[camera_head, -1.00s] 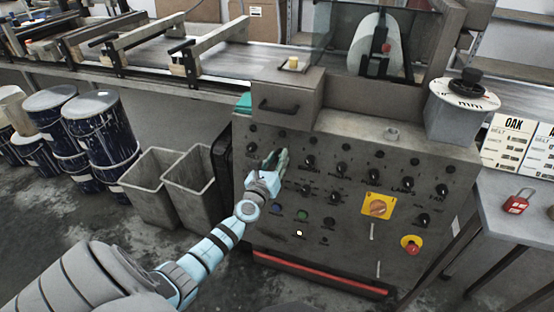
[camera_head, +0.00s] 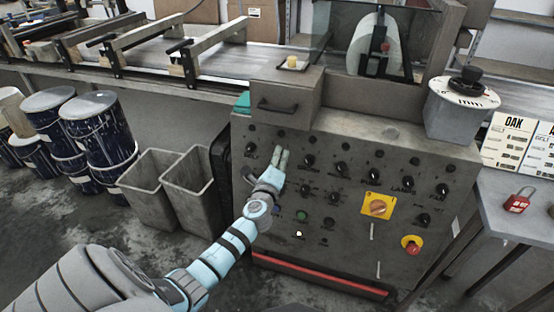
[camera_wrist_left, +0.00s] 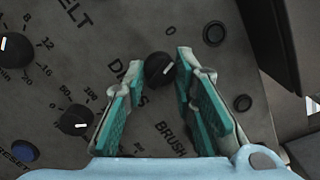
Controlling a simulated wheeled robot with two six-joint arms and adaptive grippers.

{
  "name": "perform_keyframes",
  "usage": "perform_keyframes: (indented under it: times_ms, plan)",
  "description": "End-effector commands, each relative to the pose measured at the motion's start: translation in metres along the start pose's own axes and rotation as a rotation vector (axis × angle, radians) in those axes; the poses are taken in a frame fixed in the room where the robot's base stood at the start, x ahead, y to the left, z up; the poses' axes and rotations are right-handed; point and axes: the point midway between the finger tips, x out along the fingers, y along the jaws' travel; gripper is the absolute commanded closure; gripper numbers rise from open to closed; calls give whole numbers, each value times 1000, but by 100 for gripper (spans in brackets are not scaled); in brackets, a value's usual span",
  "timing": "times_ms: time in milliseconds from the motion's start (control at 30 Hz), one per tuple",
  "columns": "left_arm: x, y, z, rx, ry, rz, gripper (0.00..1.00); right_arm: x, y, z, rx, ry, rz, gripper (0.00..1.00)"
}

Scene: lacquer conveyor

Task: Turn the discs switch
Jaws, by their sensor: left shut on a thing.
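In the head view my left gripper (camera_head: 282,158) is at the upper left of the control panel (camera_head: 345,262) and hides the discs switch. My right gripper is not in view.
The belt knob (camera_head: 250,148) is left of my gripper, and other black knobs fill the panel. A yellow rotary switch (camera_head: 378,206) and a red stop button (camera_head: 411,244) sit lower right.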

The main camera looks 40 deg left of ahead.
Motion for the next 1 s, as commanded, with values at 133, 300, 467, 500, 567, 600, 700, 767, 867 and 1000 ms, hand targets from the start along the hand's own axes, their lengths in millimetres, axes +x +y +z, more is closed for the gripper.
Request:
perform_keyframes:
  times_ms: [133,300,467,500,567,600,700,767,867,1000]
  plan:
    - [0,0,-1,-83,-3,15,100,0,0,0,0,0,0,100]
    - [0,0,-1,-147,-7,26,100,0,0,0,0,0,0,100]
    - [0,-1,-1,-176,-9,31,100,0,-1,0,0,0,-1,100]
    - [0,-1,-1,-180,-9,32,100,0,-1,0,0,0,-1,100]
    - [0,-1,-1,-183,-9,32,100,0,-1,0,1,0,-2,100]
    - [0,-1,-1,-184,-9,32,100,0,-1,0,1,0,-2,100]
    - [0,-1,-1,-184,-9,33,100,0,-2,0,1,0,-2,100]
    - [0,0,-1,-184,-9,33,100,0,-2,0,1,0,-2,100]
    - [0,0,-1,-184,-10,33,100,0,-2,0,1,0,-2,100]
    - [0,0,-1,-183,-10,33,56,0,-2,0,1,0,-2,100]
